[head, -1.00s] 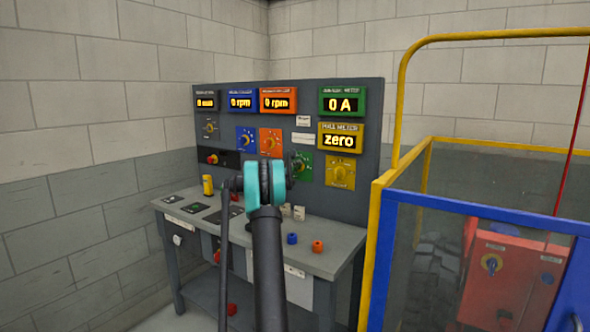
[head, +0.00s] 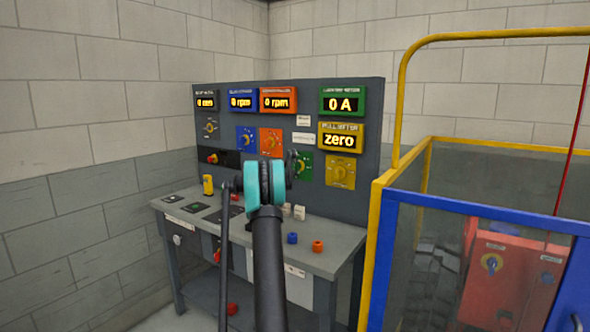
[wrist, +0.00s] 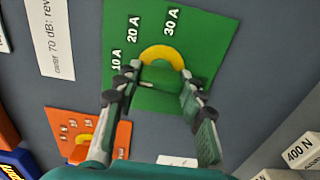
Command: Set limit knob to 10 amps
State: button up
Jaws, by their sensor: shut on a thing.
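The green limit plate (wrist: 120,85) fills the middle of the wrist view, with white marks 10 A, 20 A and 30 A. The green limit knob (wrist: 163,76) sits inside a yellow ring (wrist: 158,53) on it. My gripper (wrist: 159,84) has one finger on each side of the knob and is shut on it. In the head view the green plate (head: 306,170) is partly covered by my arm, and the fingers are hard to make out there.
The green display (head: 343,103) reads 0 A and the yellow display (head: 340,139) reads zero. Orange (head: 271,142), blue (head: 246,140) and yellow (head: 340,171) knob plates are close by. Small weights stand on the bench (head: 335,253). A yellow-railed enclosure (head: 377,250) is at the right.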

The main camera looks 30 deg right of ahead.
dwell(0.3)
jog(key=o, duration=1.2)
jog(key=shift+c, duration=0.2)
jog(key=shift+a, duration=0.15)
jog(key=v, duration=1.1)
jog(key=shift+s+a, duration=0.2)
jog(key=shift+a, duration=0.15)
jog(key=shift+f, duration=0.1)
jog(key=s+a+f+m+g+y, duration=0.1)
jog(key=s+a+f+y, duration=0.4)
jog(key=s+a+f, duration=0.4)
jog(key=s+a+f+m+y, duration=0.2)
jog(key=s+a+f+y, duration=0.4)
jog(key=s+a, duration=1.6)
jog(key=s+a+f+m+g+y, duration=0.1)
jog(key=s+a+f+y, duration=0.4)
jog(key=s+a+f, duration=0.7)
jog(key=s+a, duration=0.4)
jog(key=s, duration=0.1)
jog(key=shift+s+a+g+y, duration=0.15)
jog(key=shift+a+g+y, duration=0.05)
jog(key=shift+g+y, duration=0.1)
